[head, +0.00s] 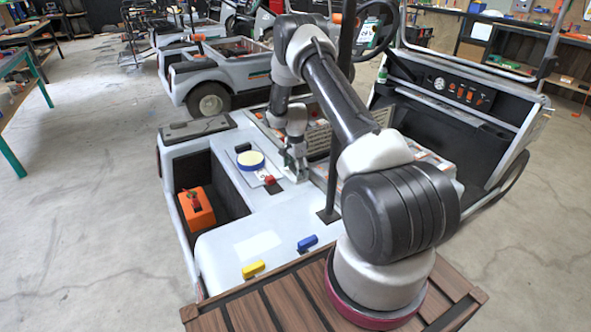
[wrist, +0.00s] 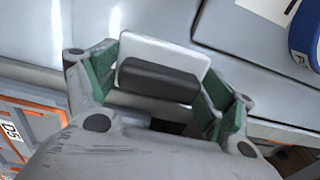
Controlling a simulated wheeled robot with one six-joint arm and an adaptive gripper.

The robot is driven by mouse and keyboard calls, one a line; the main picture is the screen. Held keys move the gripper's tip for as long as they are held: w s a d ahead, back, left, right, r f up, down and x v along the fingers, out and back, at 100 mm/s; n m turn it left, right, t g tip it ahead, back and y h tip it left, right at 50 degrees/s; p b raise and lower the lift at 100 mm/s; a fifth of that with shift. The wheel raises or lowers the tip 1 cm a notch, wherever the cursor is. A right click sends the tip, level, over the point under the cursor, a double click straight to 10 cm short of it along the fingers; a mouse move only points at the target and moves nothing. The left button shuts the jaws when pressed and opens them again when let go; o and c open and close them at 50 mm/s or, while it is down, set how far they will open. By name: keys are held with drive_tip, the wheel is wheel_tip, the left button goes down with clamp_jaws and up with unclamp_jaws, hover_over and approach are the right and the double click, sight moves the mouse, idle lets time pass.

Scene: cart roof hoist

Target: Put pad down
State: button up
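The pad (wrist: 160,75) is a small block with a white layer and a dark grey layer. In the wrist view it sits between the green-lined fingers of my gripper (wrist: 160,88), which close on its two ends. In the head view my gripper (head: 293,168) points down over the light grey cart top (head: 225,222), right of a round blue tin with a pale yellow top (head: 250,159). The pad cannot be made out clearly in the head view. I cannot tell whether its underside touches the surface.
The tin's blue rim (wrist: 304,40) shows at the wrist view's right edge. A red knob (head: 270,181) lies close left of my gripper. A dark post (head: 336,150) stands to the right. Yellow (head: 253,269) and blue (head: 307,243) blocks lie nearer, with bare cart top around them.

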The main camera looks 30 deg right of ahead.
idle(0.3)
wheel_tip(320, 180, up, 12)
drive_tip(key=shift+r, duration=0.15)
idle(0.4)
drive_tip(key=shift+s, duration=0.1)
